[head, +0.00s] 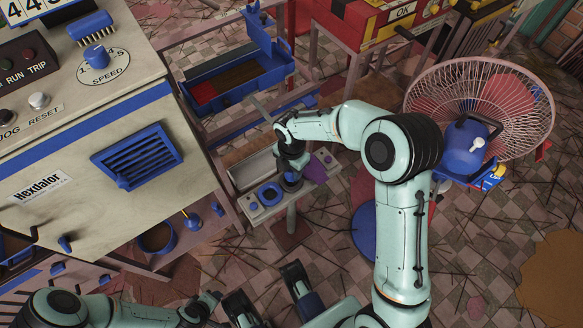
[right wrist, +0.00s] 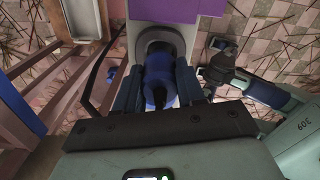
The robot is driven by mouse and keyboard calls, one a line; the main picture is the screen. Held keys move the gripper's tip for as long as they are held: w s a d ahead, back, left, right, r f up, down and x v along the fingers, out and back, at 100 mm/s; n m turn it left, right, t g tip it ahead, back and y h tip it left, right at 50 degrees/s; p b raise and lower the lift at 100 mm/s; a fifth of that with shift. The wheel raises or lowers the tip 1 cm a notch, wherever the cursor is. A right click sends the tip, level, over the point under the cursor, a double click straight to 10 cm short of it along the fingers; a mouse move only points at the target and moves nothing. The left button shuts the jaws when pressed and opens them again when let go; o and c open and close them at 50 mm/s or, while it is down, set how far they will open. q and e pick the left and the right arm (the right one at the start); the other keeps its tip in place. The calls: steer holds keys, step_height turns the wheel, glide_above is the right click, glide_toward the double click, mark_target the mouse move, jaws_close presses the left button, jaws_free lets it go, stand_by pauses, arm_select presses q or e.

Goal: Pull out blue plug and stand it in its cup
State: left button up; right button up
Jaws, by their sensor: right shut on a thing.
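My right gripper (head: 291,165) reaches down to a small pale stand. In the right wrist view its two fingers (right wrist: 158,92) are closed on the sides of a dark blue plug (right wrist: 158,78). The plug's far end meets a round grey fitting (right wrist: 160,38); I cannot tell whether it is still seated. In the head view a bit of blue (head: 290,178) shows under the gripper. Beside it on the stand is a blue ring-shaped cup (head: 258,193) with a dark middle. My left gripper (head: 205,303) is low in the head view, away from the stand; its jaws are unclear.
The grey machine (head: 90,120) with a blue vent fills the left. A blue tray (head: 238,84) is on the shelf behind. A purple piece (head: 315,168) lies beside the right gripper. A wire-caged fan (head: 530,105) stands at right.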

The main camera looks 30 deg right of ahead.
arm_select(q)
steer(key=shift+f+b, duration=0.6)
steer(key=shift+f, duration=0.15)
arm_select(e)
steer(key=shift+f, duration=1.4)
steer(key=o, duration=1.1)
arm_select(q)
steer(key=shift+w, duration=0.1)
steer(key=s+d+r+g+p, duration=0.1)
steer(key=s+d+r+p, duration=0.1)
steer(key=s+r+p, duration=0.1)
steer(key=shift+s+d+r+g+h+p, duration=0.15)
steer(key=shift+s+r+g+h+p, duration=0.15)
steer(key=shift+s+r, duration=0.45)
arm_select(e)
step_height(320, 180, up, 13)
steer(key=shift+r, duration=0.2)
arm_select(q)
steer(key=shift+s+f, duration=0.15)
steer(key=shift+f, duration=0.05)
